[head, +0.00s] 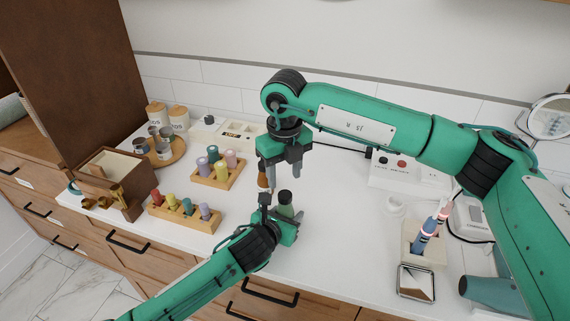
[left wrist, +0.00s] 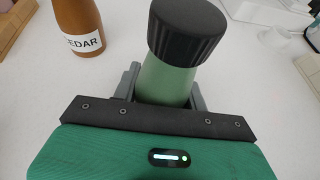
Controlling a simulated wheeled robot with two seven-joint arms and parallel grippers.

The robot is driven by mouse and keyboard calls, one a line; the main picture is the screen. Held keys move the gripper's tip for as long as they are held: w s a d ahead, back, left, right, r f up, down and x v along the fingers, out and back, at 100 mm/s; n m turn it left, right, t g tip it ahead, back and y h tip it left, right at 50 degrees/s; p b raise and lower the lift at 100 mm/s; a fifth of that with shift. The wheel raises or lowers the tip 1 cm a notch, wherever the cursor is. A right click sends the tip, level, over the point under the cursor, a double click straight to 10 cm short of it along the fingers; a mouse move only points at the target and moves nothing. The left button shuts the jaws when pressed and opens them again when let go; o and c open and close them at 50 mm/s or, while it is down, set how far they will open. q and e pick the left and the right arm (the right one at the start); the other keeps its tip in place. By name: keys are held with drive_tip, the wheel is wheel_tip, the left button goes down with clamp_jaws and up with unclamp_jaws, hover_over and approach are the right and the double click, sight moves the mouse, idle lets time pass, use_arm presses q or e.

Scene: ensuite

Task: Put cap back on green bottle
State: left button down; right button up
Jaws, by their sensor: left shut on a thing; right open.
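The green bottle (left wrist: 165,82) stands upright between the fingers of my left gripper (left wrist: 166,92), which is shut on its body. The black ribbed cap (left wrist: 186,30) sits on top of the bottle; whether it is fully screwed down I cannot tell. In the head view the dark cap (head: 285,197) and the green bottle (head: 286,211) show just beside my left gripper (head: 283,226). My right gripper (head: 280,177) is open and empty, pointing down above and slightly behind the cap, apart from it.
A brown bottle labelled "EDAR" (left wrist: 78,25) stands close to the green bottle. Wooden racks of coloured rolls (head: 185,212) stand to the left. A toothbrush holder (head: 420,240) stands right.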

drive_tip(key=n, duration=0.4)
drive_tip(key=shift+r+n, duration=0.15)
drive_tip(key=shift+n, duration=0.25)
drive_tip(key=n, duration=0.4)
drive_tip(key=shift+r+n, duration=0.15)
drive_tip(key=shift+n, duration=0.15)
drive_tip(key=n, duration=0.4)
drive_tip(key=shift+r+n, duration=0.1)
drive_tip(key=shift+n, duration=0.2)
drive_tip(key=n, duration=0.2)
drive_tip(key=shift+r+n, duration=0.1)
drive_tip(key=shift+n, duration=0.3)
drive_tip(key=n, duration=0.4)
drive_tip(key=shift+r+n, duration=0.15)
drive_tip(key=shift+n, duration=0.15)
drive_tip(key=n, duration=0.4)
drive_tip(key=shift+r+n, duration=0.1)
drive_tip(key=shift+n, duration=0.2)
drive_tip(key=n, duration=0.4)
drive_tip(key=shift+r+n, duration=0.15)
drive_tip(key=shift+n, duration=0.15)
drive_tip(key=n, duration=0.4)
drive_tip(key=shift+r, duration=0.15)
